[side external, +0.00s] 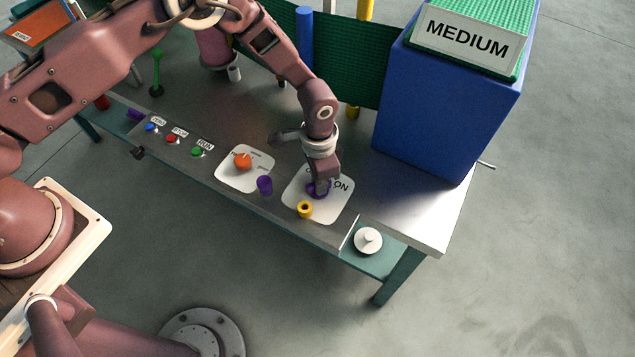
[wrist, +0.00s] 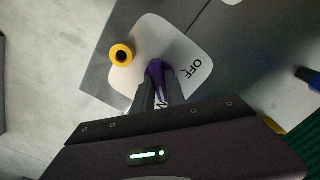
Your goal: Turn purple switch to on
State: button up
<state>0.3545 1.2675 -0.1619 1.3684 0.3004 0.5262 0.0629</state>
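The purple switch (side external: 319,189) is a knob on a white plate (side external: 335,207) on the grey table, with ON on the plate's right side. My gripper (side external: 322,182) is down over the switch and hides part of it and of the OFF label. In the wrist view the purple switch (wrist: 157,70) shows between the two narrow fingertips of my gripper (wrist: 161,88), and its purple grip fills the gap between them. OFF (wrist: 190,68) reads clearly there, right of the switch; the lettering behind the fingers is mostly hidden.
A yellow ring (side external: 305,209) and a purple cylinder (side external: 265,185) stand close by. An orange knob (side external: 243,161) sits on another plate to the left, beyond it several coloured buttons. A large blue box (side external: 440,105) with a MEDIUM sign stands at the right.

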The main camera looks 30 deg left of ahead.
jog(key=o, duration=0.4)
jog(key=shift+a+f, duration=0.3)
jog(key=shift+a, duration=0.15)
jog(key=shift+w+d+r, duration=0.1)
jog(key=shift+d+r, duration=0.05)
jog(key=shift+r, duration=1.15)
jog(key=shift+d+r, duration=0.1)
jog(key=shift+r, duration=1.2)
jog(key=o, duration=0.5)
jog(key=shift+o, duration=0.2)
jog(key=a+r+n+t, duration=0.1)
jog(key=a+r, duration=0.2)
jog(key=r, duration=0.7)
jog(key=a+r+n, duration=0.1)
jog(key=a+r, duration=0.1)
jog(key=r, duration=0.8)
jog(key=s+a+r+n+t, duration=0.2)
jog(key=s+a+r, duration=0.5)
jog(key=r, duration=0.3)
jog(key=s+a+r+n+t, duration=0.1)
jog(key=s+a+r+n, duration=0.1)
jog(key=s, duration=0.7)
jog(key=s+a+r+n+t, duration=0.1)
jog(key=s+a+r+n, duration=0.1)
jog(key=s+a, duration=0.3)
jog(key=s+r, duration=0.1)
jog(key=s, duration=0.3)
jog(key=shift+t, duration=0.3)
